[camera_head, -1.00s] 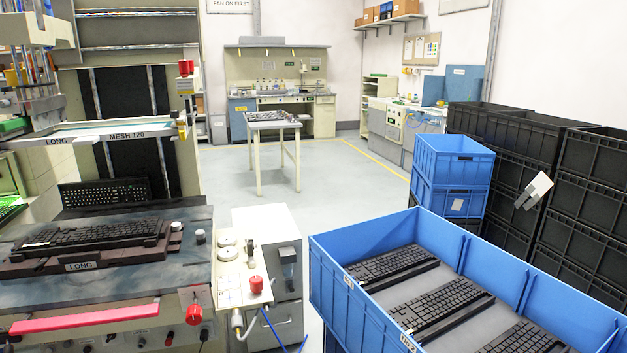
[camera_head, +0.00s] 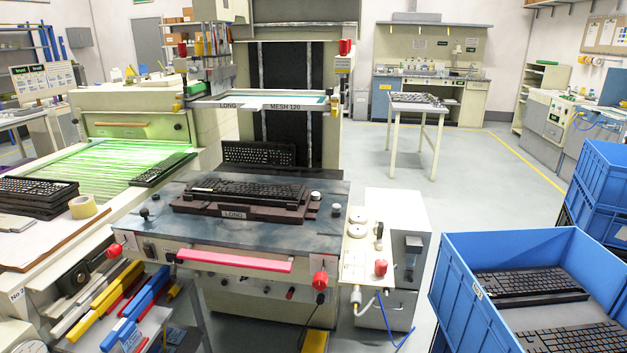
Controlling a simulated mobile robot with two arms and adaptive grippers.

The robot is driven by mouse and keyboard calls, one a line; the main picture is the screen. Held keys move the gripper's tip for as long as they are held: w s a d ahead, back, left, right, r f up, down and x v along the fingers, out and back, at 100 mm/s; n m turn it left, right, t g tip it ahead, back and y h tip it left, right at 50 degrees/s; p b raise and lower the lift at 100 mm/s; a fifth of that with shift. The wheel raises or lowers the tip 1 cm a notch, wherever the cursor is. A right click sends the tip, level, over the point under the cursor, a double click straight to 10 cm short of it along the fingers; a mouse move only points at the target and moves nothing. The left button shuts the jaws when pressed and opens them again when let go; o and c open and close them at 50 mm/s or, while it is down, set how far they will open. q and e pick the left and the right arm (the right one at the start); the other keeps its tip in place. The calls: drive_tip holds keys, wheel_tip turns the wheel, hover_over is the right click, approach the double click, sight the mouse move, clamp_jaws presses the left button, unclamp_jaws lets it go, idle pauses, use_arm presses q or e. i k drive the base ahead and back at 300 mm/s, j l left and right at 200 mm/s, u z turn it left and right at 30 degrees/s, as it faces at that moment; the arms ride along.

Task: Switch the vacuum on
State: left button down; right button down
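The printing machine's table (camera_head: 320,192) stands in the middle. A black keyboard (camera_head: 245,190) lies in a dark jig labelled LONG (camera_head: 290,213) on it. At the table's right is a cream control panel (camera_head: 355,262) with round knobs, a small dark lever (camera_head: 379,231) and a red button (camera_head: 381,268). Beside it, a pale grey cabinet (camera_head: 410,215) carries a dark switch-like part (camera_head: 412,244). A black switch (camera_head: 149,248) sits at the table's front left. Which control is the vacuum switch, and its state, I cannot tell. Neither gripper is in view.
A screen frame (camera_head: 297,101) marked LONG MESH 120 is above the table's back. A pink bar (camera_head: 235,260) runs along the front edge between red knobs (camera_head: 320,281). A blue crate (camera_head: 470,245) with keyboards stands right; a green-lit conveyor (camera_head: 100,165) left. Open floor lies behind the cabinet.

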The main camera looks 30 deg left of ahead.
sight(148, 251)
drive_tip(key=k+j, duration=0.15)
drive_tip(key=j, duration=0.25)
drive_tip(key=k+j, duration=0.15)
drive_tip(key=j, duration=0.25)
drive_tip(key=k+j, duration=0.15)
drive_tip(key=j, duration=0.25)
drive_tip(key=k+j, duration=0.15)
drive_tip(key=j, duration=0.25)
drive_tip(key=k+j+u, duration=0.1)
drive_tip(key=j, duration=0.3)
